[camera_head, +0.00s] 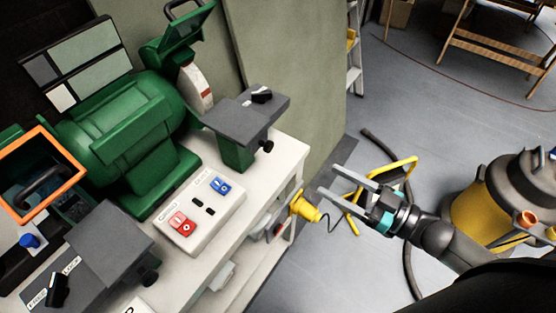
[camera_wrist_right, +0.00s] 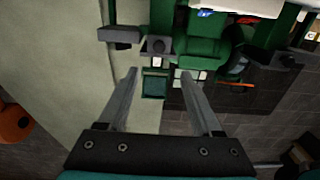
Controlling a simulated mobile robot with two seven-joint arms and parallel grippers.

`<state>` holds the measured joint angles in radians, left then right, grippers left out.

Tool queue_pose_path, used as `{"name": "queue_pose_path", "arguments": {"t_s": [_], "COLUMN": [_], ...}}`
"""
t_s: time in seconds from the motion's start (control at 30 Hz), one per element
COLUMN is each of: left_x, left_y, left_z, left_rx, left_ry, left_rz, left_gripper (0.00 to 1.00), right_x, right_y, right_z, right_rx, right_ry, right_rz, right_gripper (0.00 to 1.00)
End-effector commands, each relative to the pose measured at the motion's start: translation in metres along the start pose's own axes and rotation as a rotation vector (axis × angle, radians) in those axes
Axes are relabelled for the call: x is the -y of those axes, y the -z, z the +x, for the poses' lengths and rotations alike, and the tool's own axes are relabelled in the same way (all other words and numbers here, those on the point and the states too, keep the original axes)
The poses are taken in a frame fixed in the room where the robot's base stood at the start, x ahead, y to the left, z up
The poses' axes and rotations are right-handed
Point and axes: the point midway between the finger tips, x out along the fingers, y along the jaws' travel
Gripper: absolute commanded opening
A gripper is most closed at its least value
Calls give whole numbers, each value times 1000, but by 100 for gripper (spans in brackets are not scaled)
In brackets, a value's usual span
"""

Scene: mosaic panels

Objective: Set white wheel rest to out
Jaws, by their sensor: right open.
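The green bench grinder (camera_head: 125,120) stands on a white bench in the head view. Its white wheel (camera_head: 196,88) sits under a raised green-framed guard. The white wheel rest (camera_head: 240,113), a dark grey plate on a green post, stands in front of that wheel. A small black lever (camera_head: 262,97) lies on the plate and a black knob (camera_head: 267,147) is on the post's side. I cannot read the rest's setting. My right gripper (camera_head: 329,179) is open and empty, right of the bench and apart from the rest. It also shows in the right wrist view (camera_wrist_right: 156,74). My left gripper is out of view.
A switch box (camera_head: 200,210) with red and blue buttons is on the bench. A second grey rest (camera_head: 112,243) with a labelled lever is at lower left, near an orange-framed shield (camera_head: 77,199). A yellow plug-like part (camera_head: 304,207) is at the bench edge. A yellow vacuum (camera_head: 482,208) stands at right.

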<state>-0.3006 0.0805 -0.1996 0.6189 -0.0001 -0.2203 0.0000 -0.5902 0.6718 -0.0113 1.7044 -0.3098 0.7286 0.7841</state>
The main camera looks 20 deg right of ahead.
Motion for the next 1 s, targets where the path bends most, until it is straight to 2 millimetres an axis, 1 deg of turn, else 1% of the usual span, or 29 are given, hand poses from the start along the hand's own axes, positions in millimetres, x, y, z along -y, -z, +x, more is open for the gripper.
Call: {"name": "queue_pose_path", "arguments": {"t_s": [0.17,0.7,0.8,1.0], "left_x": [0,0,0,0], "left_y": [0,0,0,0], "left_z": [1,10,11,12], "left_rx": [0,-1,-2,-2], "left_ry": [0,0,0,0], "left_rz": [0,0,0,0], "left_gripper": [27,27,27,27], "right_x": [0,-1,-1,-1], "right_y": [2,1,1,0], "right_z": [22,115,128,145], "right_rx": [-4,-3,-2,0], "right_ry": [0,-3,-4,-4], "right_rz": [-2,-2,-2,0], "right_gripper": [66,66,66,66]}}
